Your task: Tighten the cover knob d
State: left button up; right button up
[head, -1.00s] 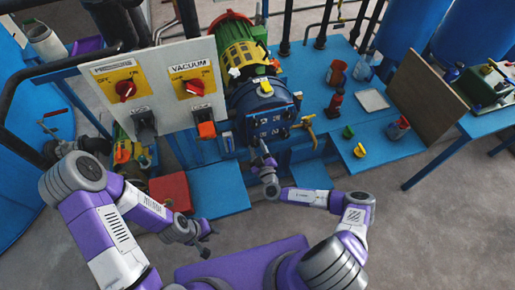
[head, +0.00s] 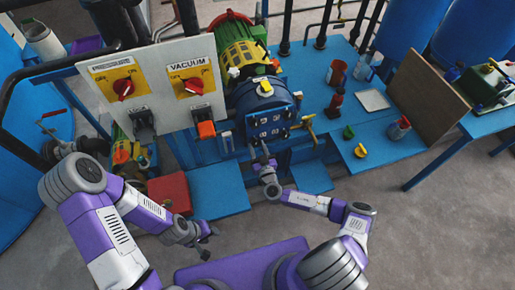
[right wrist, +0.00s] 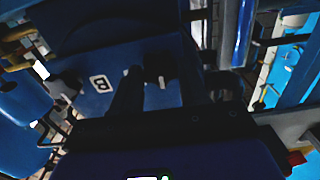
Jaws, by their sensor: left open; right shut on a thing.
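The blue autoclave cover (head: 272,127) is on the front of the blue vessel, with small white letter labels and dark knobs around it. My right gripper (head: 264,151) is at the cover's lower left edge, shut on a knob there that its fingers mostly hide. In the right wrist view the dark fingers reach up to a black knob (right wrist: 160,66) on the blue cover (right wrist: 126,78), beside a white label (right wrist: 100,83) whose letter is hard to read. Another dark knob (right wrist: 66,86) is to the left. My left gripper (head: 206,243) is open and empty, low over the floor.
A switch panel (head: 150,95) with red dials stands left of the vessel. A red box (head: 170,190) is below it. The blue table (head: 375,128) at right holds bottles, a tray and small green and yellow parts. A brown board (head: 428,95) leans there.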

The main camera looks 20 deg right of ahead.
dwell(0.3)
jog(key=o, duration=1.1)
jog(key=shift+c, duration=0.2)
jog(key=shift+s, duration=0.1)
jog(key=s+p, duration=0.1)
jog(key=s, duration=0.6)
jog(key=shift+s, duration=0.2)
jog(key=shift+d, duration=0.1)
